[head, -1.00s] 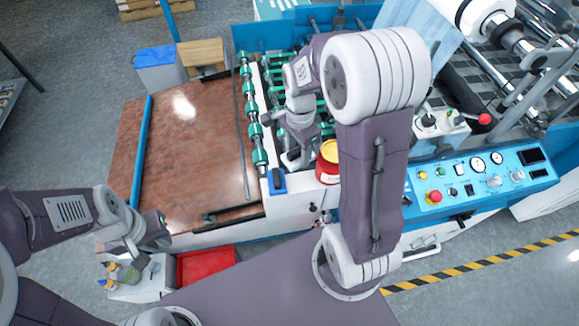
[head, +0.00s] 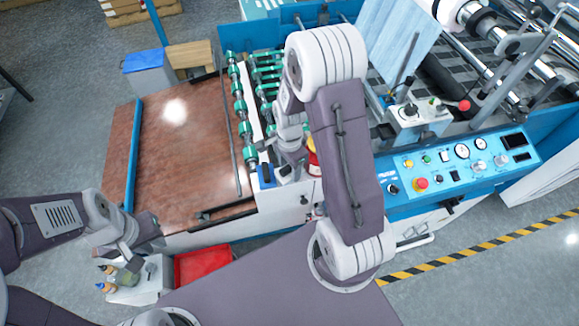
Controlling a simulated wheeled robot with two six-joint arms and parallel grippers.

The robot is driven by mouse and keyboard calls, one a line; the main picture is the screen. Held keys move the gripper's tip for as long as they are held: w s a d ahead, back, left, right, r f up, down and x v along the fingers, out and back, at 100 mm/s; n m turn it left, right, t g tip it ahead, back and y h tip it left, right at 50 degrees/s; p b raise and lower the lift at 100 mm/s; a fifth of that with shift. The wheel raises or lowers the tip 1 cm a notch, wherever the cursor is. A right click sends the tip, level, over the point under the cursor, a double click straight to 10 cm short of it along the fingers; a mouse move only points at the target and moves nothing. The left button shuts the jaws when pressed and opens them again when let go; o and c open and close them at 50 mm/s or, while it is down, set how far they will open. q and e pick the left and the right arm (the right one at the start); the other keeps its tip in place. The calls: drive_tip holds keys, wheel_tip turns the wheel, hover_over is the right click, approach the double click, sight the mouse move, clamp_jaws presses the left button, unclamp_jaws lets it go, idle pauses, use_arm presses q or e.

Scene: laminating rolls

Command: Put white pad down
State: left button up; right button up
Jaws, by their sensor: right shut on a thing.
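My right gripper (head: 289,168) points down at the white front ledge of the machine, just right of the green-wheeled rollers. It is shut on a small pale thing that I take to be the white pad (head: 283,177); the gripper and my arm hide most of it. I cannot tell whether the pad touches the ledge. A red tin (head: 313,160) stands close to the right, partly hidden by my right arm. My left gripper (head: 151,246) hangs at the lower left above a small white stand with bottles; its fingers are too unclear to judge.
A blue and black item (head: 265,176) lies left of my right gripper. The brown feed table (head: 185,150) is bare. A blue control panel (head: 460,168) is at the right. A red tray (head: 202,266) and bottles (head: 125,277) sit low at the left.

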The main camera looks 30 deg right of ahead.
sight(289, 166)
drive_tip(key=shift+w+f, duration=0.1)
drive_tip(key=shift+f, duration=0.1)
drive_tip(key=o, duration=1.2)
drive_tip(key=shift+r, duration=0.1)
drive_tip(key=shift+r, duration=0.15)
wheel_tip(289, 166, up, 12)
drive_tip(key=s+a+f+n, duration=0.1)
drive_tip(key=s+n, duration=0.2)
drive_tip(key=n, duration=0.2)
drive_tip(key=s+a+f+n, duration=0.1)
drive_tip(key=s+a+n, duration=0.1)
drive_tip(key=n, duration=0.3)
drive_tip(key=s+a+f+n+t, duration=0.1)
drive_tip(key=s+a+n, duration=0.1)
drive_tip(key=n, duration=0.4)
drive_tip(key=shift+s+f, duration=0.4)
drive_tip(key=shift+s, duration=0.4)
